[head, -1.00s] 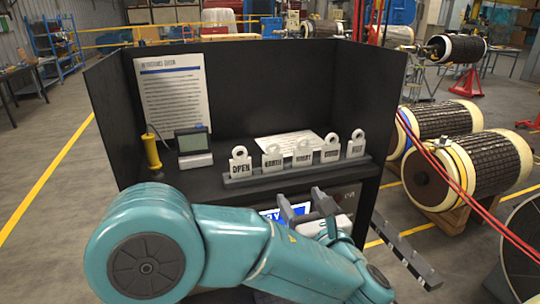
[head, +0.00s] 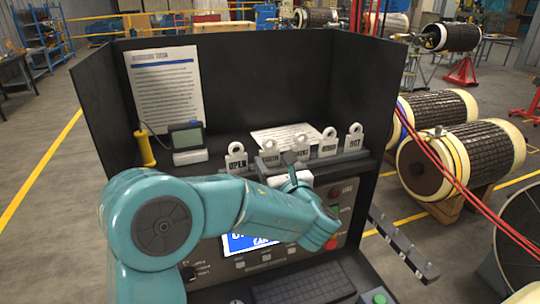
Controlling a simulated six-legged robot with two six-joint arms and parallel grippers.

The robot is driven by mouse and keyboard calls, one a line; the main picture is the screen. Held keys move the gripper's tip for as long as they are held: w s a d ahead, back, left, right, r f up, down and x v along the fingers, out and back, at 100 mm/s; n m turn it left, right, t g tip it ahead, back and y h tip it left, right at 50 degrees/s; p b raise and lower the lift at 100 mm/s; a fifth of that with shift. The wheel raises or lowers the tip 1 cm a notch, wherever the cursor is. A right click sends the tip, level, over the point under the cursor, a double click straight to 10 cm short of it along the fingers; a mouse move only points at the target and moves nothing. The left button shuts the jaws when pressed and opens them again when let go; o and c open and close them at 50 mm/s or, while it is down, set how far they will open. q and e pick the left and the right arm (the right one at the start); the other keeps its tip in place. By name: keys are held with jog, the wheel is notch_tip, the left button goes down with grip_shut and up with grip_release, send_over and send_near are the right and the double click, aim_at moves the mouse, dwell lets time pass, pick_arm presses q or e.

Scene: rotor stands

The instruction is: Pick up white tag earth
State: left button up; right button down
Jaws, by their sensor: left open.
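The white earth tag (head: 269,151) stands in a dark slotted rack on the shelf, second from the left. Its ring top shows, and its lower face is partly hidden by my gripper. My left gripper (head: 279,163) is open, its fingers right in front of the rack near the earth tag and the tag to its right. I cannot tell whether it touches the tag. The white open tag (head: 236,158) stands to the left. My right gripper is not in view.
A small grey display (head: 187,141) and a yellow-handled tool (head: 145,149) are at the left. Dark panels wall the shelf. A console with a blue screen (head: 248,241) is below.

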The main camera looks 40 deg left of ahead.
aim_at(270, 155)
pick_arm(q)
jog(key=x, duration=0.4)
jog(key=shift+w+a+f+p, duration=0.1)
jog(key=shift+a+f+p, duration=0.15)
jog(key=shift+p, duration=0.1)
jog(key=shift+d+r, duration=0.15)
jog(key=shift+d, duration=0.2)
jog(key=shift+a, duration=0.2)
jog(key=c, duration=0.5)
jog(key=shift+d, duration=0.1)
jog(key=shift+r, duration=0.25)
notch_tip(270, 155, up, 19)
jog(key=shift+r, duration=0.2)
